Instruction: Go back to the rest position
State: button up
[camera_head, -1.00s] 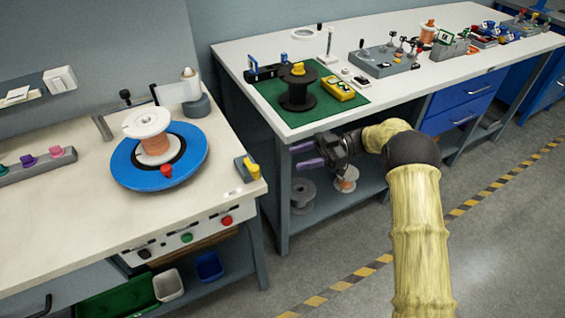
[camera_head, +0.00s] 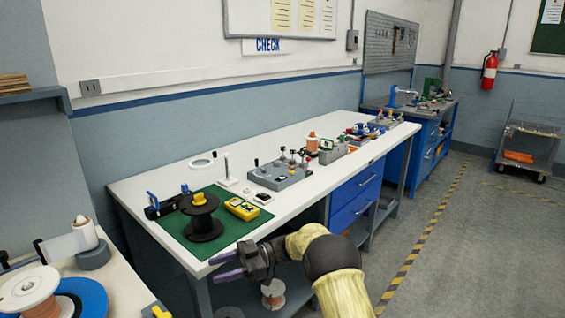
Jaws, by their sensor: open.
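My gripper (camera_head: 226,266) is at the lower middle of the head view, at the end of my yellow-sleeved arm. Its two purple fingers are apart and nothing shows between them. It is in front of the near edge of the white workbench (camera_head: 301,205), close to the corner with the green mat (camera_head: 228,233). A black spool (camera_head: 203,222) with a yellow knob stands on that mat, beyond the gripper. No marker of a rest position shows.
A yellow device (camera_head: 241,208) lies on the mat. A grey control box (camera_head: 278,175) stands further back. A copper-wound spool (camera_head: 273,293) sits below the bench. At lower left, a white-flanged spool (camera_head: 28,290) rests on a blue disc (camera_head: 85,299).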

jog(key=w+d+r+m+t, duration=0.4)
jog(key=w+r+m+t, duration=0.4)
jog(key=t, duration=0.6)
jog(key=w+d+f+m+t+h, duration=0.15)
jog(key=d+m+t+h, duration=0.35)
jog(key=d+m+h, duration=0.65)
jog(key=s+d+f+g+h, duration=0.2)
jog(key=s+d+f+h, duration=0.15)
jog(key=s+d, duration=0.75)
jog(key=s+d+f+m+g+h, duration=0.1)
jog(key=s+d+f+m+g, duration=0.15)
jog(key=s, duration=0.75)
jog(key=s+d+f+m+g, duration=0.2)
jog(key=s+d+f+g, duration=0.15)
jog(key=s, duration=0.55)
jog(key=w+p+v, duration=0.2)
jog(key=p+v, duration=1.2)
jog(key=shift+a+r+g+p, duration=0.15)
jog(key=shift+r+g+p, duration=0.15)
jog(key=shift+r, duration=0.25)
jog(key=shift+f, duration=0.1)
jog(key=shift+w, duration=0.1)
